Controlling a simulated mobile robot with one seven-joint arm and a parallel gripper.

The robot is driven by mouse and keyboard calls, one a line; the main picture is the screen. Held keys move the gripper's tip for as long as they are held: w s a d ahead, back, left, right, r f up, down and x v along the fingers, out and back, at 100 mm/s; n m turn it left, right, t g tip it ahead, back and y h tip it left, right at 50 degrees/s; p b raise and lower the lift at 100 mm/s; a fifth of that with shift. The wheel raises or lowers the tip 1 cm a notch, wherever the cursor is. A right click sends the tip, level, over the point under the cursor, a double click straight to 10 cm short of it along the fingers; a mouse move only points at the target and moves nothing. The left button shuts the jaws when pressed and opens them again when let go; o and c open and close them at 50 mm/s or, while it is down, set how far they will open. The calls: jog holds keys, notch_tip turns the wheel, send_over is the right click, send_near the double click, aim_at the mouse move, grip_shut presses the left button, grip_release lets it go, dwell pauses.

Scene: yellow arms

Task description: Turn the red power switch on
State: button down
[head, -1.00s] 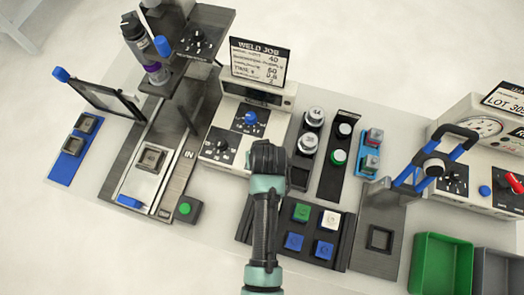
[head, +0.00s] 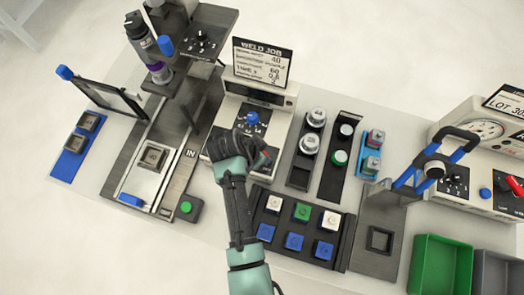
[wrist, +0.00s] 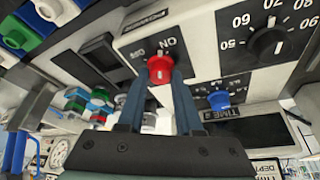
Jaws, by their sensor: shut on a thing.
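I cannot tell clearly which label the knob's pale mark points to. In the head view, my gripper (head: 258,158) is at the lower front of the box and mostly hides the switch.
A blue knob (head: 252,118) and a dark numbered dial (wrist: 267,43) are close by on the box. A rack of coloured square buttons (head: 302,212) lies right of my arm. A green button (head: 186,207) is to the left.

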jog(key=shift+w+m+g+h+b, duration=0.15)
jog(key=shift+m+g+b, duration=0.25)
jog(key=shift+m, duration=0.7)
jog(key=shift+s+m+g+h+b, duration=0.1)
jog(key=shift+m+g+h+b, duration=0.25)
jog(key=shift+m, duration=0.75)
jog(key=c, duration=0.6)
grip_release()
jog(key=v, duration=1.3)
jog(key=shift+w, duration=0.15)
